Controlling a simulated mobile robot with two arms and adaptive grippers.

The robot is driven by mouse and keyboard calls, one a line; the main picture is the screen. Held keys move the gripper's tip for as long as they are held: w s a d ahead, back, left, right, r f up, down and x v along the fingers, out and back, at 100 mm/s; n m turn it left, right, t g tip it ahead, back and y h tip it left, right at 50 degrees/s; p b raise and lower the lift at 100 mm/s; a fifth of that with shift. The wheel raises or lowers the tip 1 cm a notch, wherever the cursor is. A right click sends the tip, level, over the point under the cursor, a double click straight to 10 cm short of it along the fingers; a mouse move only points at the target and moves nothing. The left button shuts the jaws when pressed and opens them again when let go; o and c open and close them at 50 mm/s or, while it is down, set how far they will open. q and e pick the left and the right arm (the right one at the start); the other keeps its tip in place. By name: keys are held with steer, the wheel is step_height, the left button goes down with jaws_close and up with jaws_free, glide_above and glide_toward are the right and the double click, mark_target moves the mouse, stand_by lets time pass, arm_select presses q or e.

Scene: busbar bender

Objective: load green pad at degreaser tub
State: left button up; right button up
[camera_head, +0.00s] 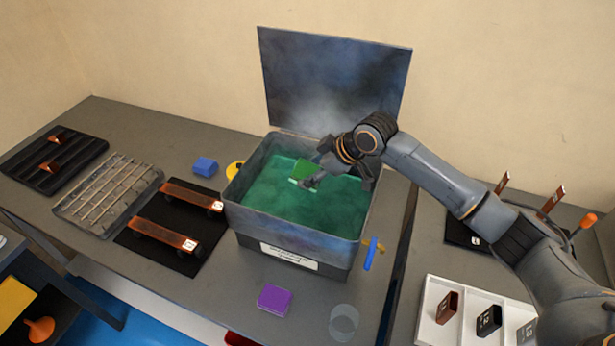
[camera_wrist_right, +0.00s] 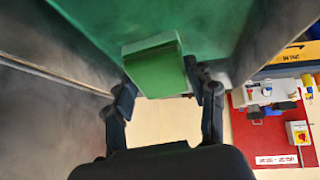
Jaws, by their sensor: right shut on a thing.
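The degreaser tub (camera_head: 243,215) is an open grey box with its lid (camera_head: 335,80) raised at the back and green liquid (camera_head: 290,222) inside. My right gripper (camera_head: 312,178) reaches over the tub from the right, fingers down inside the rim. It is shut on the green pad (camera_head: 303,168), which is partly hidden by the fingers. In the right wrist view the pad (camera_wrist_right: 155,66) sits between the two fingertips of the gripper (camera_wrist_right: 168,88). I cannot tell whether the pad touches the liquid. My left gripper is not in view.
A purple pad (camera_head: 273,299) and a clear round item (camera_head: 343,322) lie in front. A white tray (camera_head: 437,290) stands at right.

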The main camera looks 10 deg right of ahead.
mark_target(312, 173)
steer(key=shift+r+p, duration=2.6)
steer(key=shift+r, duration=0.45)
step_height(312, 173, up, 4)
steer(key=p, duration=0.4)
stand_by(0.5)
